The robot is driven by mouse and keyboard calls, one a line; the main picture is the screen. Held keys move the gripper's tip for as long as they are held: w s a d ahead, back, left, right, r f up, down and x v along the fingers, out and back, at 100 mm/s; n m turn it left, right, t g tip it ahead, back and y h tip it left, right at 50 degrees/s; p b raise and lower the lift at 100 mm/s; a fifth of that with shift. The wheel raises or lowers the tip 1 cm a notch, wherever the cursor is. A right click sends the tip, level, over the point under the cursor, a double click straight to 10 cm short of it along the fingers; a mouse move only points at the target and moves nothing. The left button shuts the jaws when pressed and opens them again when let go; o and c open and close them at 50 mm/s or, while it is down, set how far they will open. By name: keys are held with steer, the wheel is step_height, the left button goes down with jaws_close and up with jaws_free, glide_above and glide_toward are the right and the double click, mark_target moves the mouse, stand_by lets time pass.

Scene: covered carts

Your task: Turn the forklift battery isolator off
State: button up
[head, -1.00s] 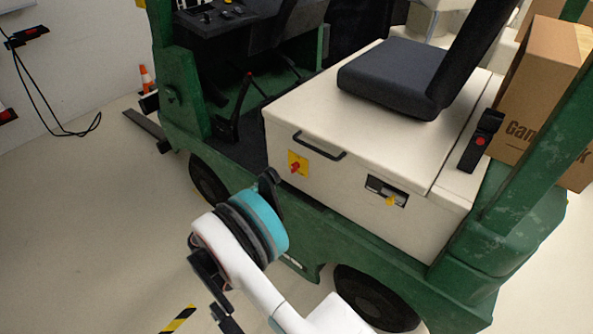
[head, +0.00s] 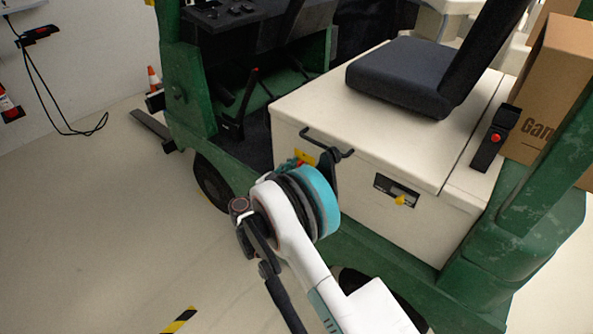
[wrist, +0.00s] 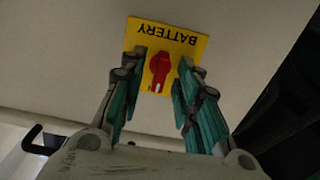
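The battery isolator is a red knob (wrist: 159,68) on a yellow plate (wrist: 198,48) marked BATTERY, which appears upside down in the wrist view. In the head view only a sliver of the yellow plate (head: 305,156) shows; my arm hides most of it. My gripper (wrist: 162,58) is open, with one teal-padded finger on each side of the knob and a gap on both sides. The knob's long axis runs roughly along the fingers. I cannot tell how far the fingertips are from the plate. Nothing is held.
The plate is on the cream battery cover (head: 350,190) of a green forklift. A black handle (head: 327,143) sits just above my gripper. A yellow-keyed latch (head: 398,192) is to the right. A cardboard box (head: 548,90) stands behind.

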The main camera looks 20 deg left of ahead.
jaws_close()
steer(key=shift+n, duration=0.3)
steer(key=n, duration=1.7)
steer(key=shift+w+a+f, duration=0.1)
steer(key=shift+a+f, duration=0.05)
steer(key=shift+a, duration=0.05)
stand_by(0.6)
